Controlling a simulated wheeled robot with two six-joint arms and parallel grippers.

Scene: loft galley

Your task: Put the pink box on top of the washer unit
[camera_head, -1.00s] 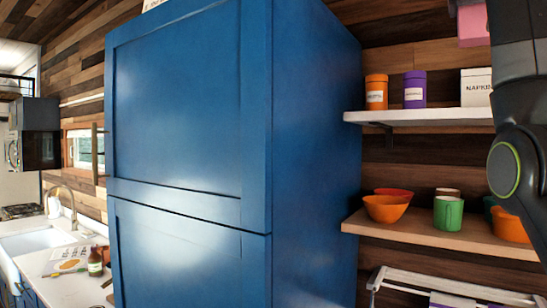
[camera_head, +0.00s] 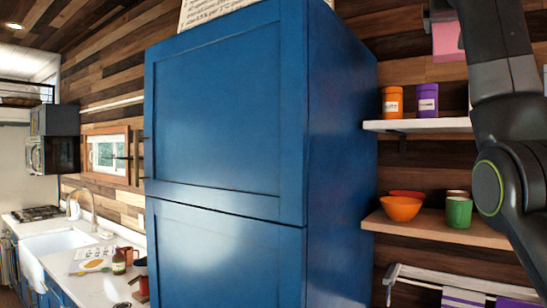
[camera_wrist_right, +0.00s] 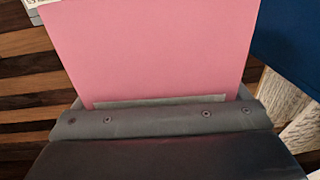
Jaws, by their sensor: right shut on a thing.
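The pink box (camera_head: 446,42) is at the top right of the head view, high in front of the plank wall. My right gripper (camera_head: 440,12) is shut on it from above, partly cut off by the picture's top edge. In the right wrist view the pink box (camera_wrist_right: 160,50) fills the upper middle, against the grey gripper (camera_wrist_right: 165,103). A tall blue two-door unit (camera_head: 225,110) stands in the middle of the head view, left of the box; no washer door or label shows on it. My left gripper is not in view.
A printed sign (camera_head: 205,12) is on top of the blue unit. To its right, a white shelf (camera_head: 415,126) holds orange and purple canisters, and a wooden shelf (camera_head: 430,229) holds bowls and a green mug. A counter with a sink (camera_head: 58,246) runs along the left.

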